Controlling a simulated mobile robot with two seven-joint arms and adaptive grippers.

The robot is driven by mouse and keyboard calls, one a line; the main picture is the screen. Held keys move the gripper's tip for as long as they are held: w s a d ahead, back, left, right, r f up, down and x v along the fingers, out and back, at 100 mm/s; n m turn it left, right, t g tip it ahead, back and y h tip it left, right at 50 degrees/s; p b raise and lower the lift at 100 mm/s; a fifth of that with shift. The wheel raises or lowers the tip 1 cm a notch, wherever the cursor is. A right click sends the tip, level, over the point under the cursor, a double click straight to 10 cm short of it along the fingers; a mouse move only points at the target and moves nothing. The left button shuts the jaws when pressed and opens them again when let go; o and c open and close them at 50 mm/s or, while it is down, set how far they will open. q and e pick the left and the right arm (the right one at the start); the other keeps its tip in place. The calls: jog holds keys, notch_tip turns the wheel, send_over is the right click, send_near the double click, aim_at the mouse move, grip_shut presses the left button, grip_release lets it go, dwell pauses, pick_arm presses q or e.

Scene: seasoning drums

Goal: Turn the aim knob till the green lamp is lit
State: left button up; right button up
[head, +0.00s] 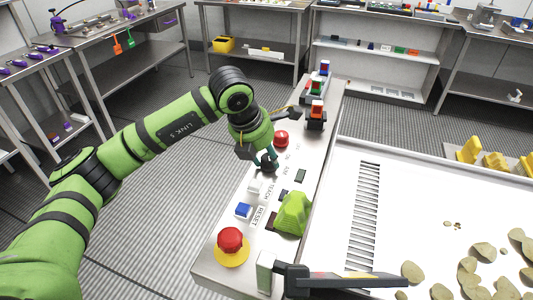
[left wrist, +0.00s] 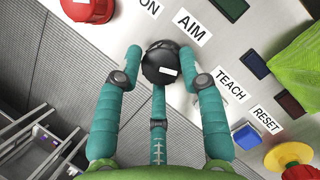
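The aim knob (left wrist: 162,64) is a round black knob with a white mark, beside the AIM label in the left wrist view. In the head view it (head: 268,165) is partly hidden by my left gripper (head: 262,160). In the left wrist view my left gripper's teal fingers (left wrist: 161,66) stand close around the knob, two on its sides and one below, appearing to touch it. A dark green window (left wrist: 231,8) beside the AIM label looks unlit; in the head view it (head: 301,176) is also dark. My right gripper is not in view.
The panel carries a red button (head: 281,139), a blue RESET button (head: 243,211) and a red emergency button (head: 231,241). A bright green cover (head: 293,213) stands on the panel. A white tray (head: 420,190) lies right.

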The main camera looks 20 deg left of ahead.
pick_arm(q)
jog(key=shift+d+f+n+y+b, duration=0.1)
jog(key=shift+d+n+y+b, duration=0.1)
jog(key=shift+n+b, duration=0.55)
jog(key=shift+d+n+y+b, duration=0.15)
jog(key=shift+n+b, duration=0.3)
jog(key=shift+b, duration=0.45)
jog(key=shift+a+r+n+t+y+b, duration=0.15)
jog(key=shift+n+b, duration=0.1)
jog(key=shift+n, duration=0.15)
jog(key=shift+d+r+n+t+y+b, duration=0.1)
jog(key=shift+n+t+b, duration=0.1)
jog(key=shift+n, duration=0.2)
jog(key=o, duration=1.1)
jog(key=shift+c, duration=0.2)
jog(key=shift+w, duration=0.1)
jog(key=shift+r, duration=0.3)
jog(key=v, duration=1.1)
jog(key=shift+r, duration=0.2)
